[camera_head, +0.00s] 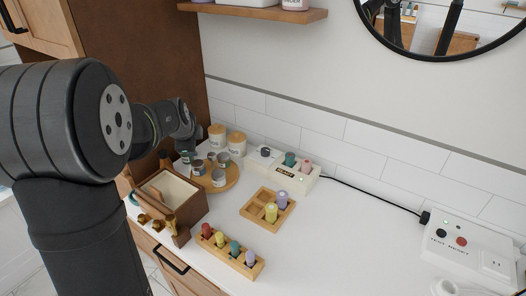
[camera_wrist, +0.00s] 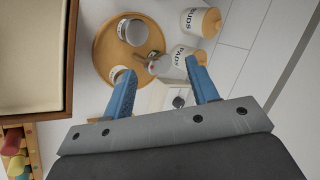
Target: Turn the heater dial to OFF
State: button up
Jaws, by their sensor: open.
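The heater (camera_head: 297,183) is a white box against the tiled wall in the head view, with a small dark display and a green light on its front. Its dial (camera_head: 265,152) is a dark round knob on the left of its top; I cannot read its setting. A teal and a pink piece stand in the heater to the right of the dial. In the wrist view, a dark round knob (camera_wrist: 178,101), seemingly the dial, shows between the blue fingers. My gripper (camera_wrist: 162,82) is open and empty, apart from the knob. In the head view its fingers are hard to make out.
A round wooden tray (camera_head: 228,182) with several tins stands left of the heater, with two lidded jars (camera_head: 236,143) behind. A wooden divided tray (camera_head: 262,221) and a peg rack (camera_head: 232,254) lie in front. A black cord runs right to an outlet box (camera_head: 466,247).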

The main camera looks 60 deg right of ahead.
jog(key=w+d+m+t+h, duration=0.4)
jog(key=w+m, duration=0.2)
jog(key=m, duration=0.5)
jog(key=s+d+m+g+h, duration=0.1)
jog(key=s+m, duration=0.1)
jog(key=m, duration=0.1)
jog(key=s+f+m+g+h, duration=0.1)
jog(key=m+g, duration=0.1)
jog(key=m, duration=0.1)
jog(key=s+d+m+g+h, duration=0.1)
jog(key=s+m, duration=0.1)
jog(key=m, duration=0.1)
jog(key=shift+s+d+f+g, duration=0.3)
jog(key=shift+s+d+g, duration=0.05)
jog(key=shift+g, duration=0.05)
jog(key=s+a+f+m+g, duration=0.1)
jog(key=s+f+m+g, duration=0.3)
jog(key=s+m+g, duration=0.35)
jog(key=t, duration=0.1)
send_near(264, 150)
jog(key=shift+m, duration=0.25)
jog(key=x, duration=0.9)
jog(key=shift+s+d+f, duration=0.1)
jog(key=c, duration=1)
